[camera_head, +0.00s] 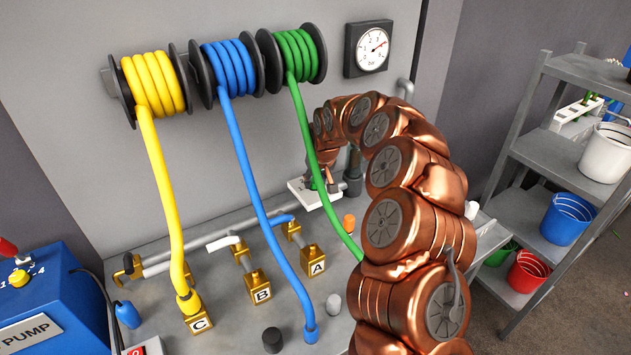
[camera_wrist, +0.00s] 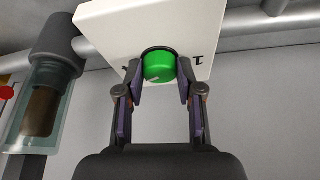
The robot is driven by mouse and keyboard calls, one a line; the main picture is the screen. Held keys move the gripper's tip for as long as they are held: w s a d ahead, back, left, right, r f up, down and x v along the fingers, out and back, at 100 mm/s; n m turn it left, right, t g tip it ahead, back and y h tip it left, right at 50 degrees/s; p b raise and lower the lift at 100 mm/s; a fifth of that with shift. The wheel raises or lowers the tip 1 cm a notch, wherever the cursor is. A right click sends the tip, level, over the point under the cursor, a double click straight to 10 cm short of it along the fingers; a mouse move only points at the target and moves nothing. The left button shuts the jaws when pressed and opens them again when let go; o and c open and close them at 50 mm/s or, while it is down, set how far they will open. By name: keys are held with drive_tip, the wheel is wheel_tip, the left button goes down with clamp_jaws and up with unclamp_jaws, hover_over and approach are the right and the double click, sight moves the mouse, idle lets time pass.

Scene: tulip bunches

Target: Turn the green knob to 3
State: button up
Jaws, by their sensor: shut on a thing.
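The green knob (camera_wrist: 158,66) sits on a white plate (camera_wrist: 110,28) in the wrist view, with a pale pointer mark on its lower part. A digit 1 is printed on the plate right of the knob; other markings are hidden by the fingers. My gripper (camera_wrist: 159,82) is shut on the knob, one finger on each side. In the head view, my gripper (camera_head: 325,180) is at the white plate (camera_head: 304,194), below the green hose reel. My arm and gripper mostly hide the knob there.
A clear cylinder (camera_wrist: 32,110) stands left of the plate in the wrist view. Green (camera_head: 303,120), blue (camera_head: 240,160) and yellow (camera_head: 163,190) hoses hang nearby, the green one passing close to my arm. A gauge (camera_head: 368,48) is on the wall. A shelf (camera_head: 555,150) with buckets stands right.

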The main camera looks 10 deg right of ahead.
drive_tip(key=shift+w+d+f+n+y+b, duration=0.15)
drive_tip(key=shift+n+y+b, duration=0.35)
drive_tip(key=shift+n+b, duration=0.6)
drive_tip(key=n+g+y+b, duration=0.1)
drive_tip(key=n+b, duration=0.2)
drive_tip(key=b, duration=0.1)
drive_tip(key=shift+d+n, duration=0.1)
drive_tip(key=shift+n, duration=0.3)
drive_tip(key=shift+n+y+b, duration=0.4)
drive_tip(key=shift+n+b, duration=0.35)
drive_tip(key=shift+n, duration=0.15)
drive_tip(key=shift+r, duration=0.25)
drive_tip(key=o, duration=1.2)
drive_tip(key=shift+c, duration=0.2)
drive_tip(key=shift+g, duration=0.3)
